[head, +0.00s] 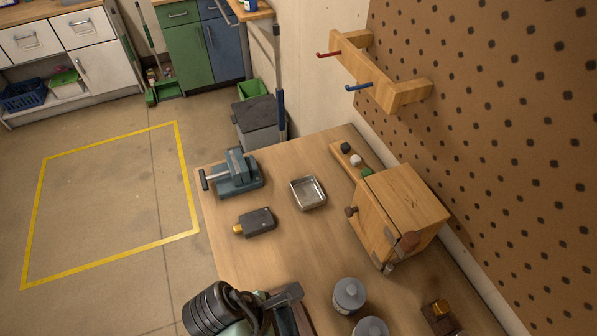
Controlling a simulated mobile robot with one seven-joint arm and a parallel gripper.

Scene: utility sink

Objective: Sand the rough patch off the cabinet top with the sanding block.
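A small wooden cabinet (398,213) stands on the workbench against the pegboard wall. Its pale wooden top shows no clear rough patch from here. No sanding block is certain. A dark block with a yellow end (257,222) lies on the bench left of the cabinet, and a brown block with a golden top (440,317) is at lower right. My gripper (288,298) is at the bottom edge, left of the grey jars, partly cut off; its fingertips are unclear.
A blue-grey vise (235,174) sits at the bench's left edge, beside a metal tray (308,193). Grey jars (349,295) stand near my gripper. A wooden rack with pegs (375,75) juts from the wall above. Bare bench lies between tray and jars.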

